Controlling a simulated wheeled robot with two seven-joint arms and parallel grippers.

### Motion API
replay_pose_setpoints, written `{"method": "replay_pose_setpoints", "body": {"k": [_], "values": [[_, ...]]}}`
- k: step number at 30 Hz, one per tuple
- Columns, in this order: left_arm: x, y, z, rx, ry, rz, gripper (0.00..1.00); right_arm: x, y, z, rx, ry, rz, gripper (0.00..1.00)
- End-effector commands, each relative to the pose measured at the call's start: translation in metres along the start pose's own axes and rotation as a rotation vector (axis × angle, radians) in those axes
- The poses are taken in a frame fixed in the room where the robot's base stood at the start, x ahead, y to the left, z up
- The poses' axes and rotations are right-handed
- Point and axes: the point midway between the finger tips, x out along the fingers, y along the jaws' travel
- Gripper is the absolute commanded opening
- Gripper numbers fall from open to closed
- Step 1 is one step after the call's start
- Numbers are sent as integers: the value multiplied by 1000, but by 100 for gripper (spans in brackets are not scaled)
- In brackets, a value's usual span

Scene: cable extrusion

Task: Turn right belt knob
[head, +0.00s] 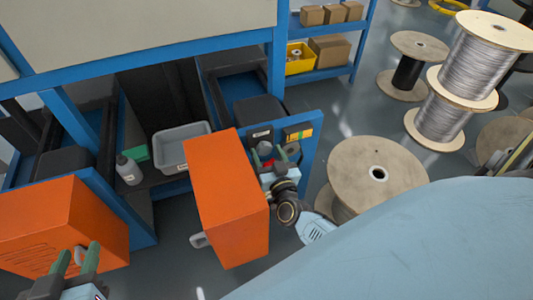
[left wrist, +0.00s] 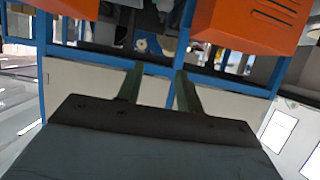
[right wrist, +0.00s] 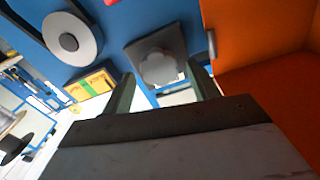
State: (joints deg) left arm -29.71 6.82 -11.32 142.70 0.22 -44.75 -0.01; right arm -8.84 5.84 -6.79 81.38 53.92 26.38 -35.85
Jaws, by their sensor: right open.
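A grey lobed knob (right wrist: 157,68) on a dark square plate is mounted on a blue panel (right wrist: 120,20) in the right wrist view. My right gripper (right wrist: 165,85) is open, its green fingers pointing at the knob, which shows between and just beyond the tips. I cannot tell if they touch it. In the head view my right gripper (head: 268,156) is beside the right orange box (head: 225,195), at the blue panel, and largely covers the knob. My left gripper (head: 77,260) is in front of the left orange box (head: 65,225). In the left wrist view its fingers (left wrist: 158,88) are apart with nothing between them.
A yellow-green label (right wrist: 92,85) and a round white disc (right wrist: 72,38) sit near the knob. Wooden spools (head: 375,170) stand on the right. The orange box wall is close to my right gripper.

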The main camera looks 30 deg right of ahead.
Motion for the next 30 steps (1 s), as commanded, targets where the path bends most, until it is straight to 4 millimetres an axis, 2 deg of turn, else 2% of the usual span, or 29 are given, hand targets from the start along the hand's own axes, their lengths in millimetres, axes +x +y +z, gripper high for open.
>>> {"method": "replay_pose_setpoints", "body": {"k": [6,15,25,30], "values": [[1,3,-14,-1,83,8,36,10,0,0,0,1,1,60],[1,3,-16,-1,92,8,36,11,0,-1,0,1,0,60],[1,4,-15,-1,90,8,36,10,0,0,0,1,0,16],[1,4,-15,-1,88,9,36,10,0,0,7,0,0,15]]}}
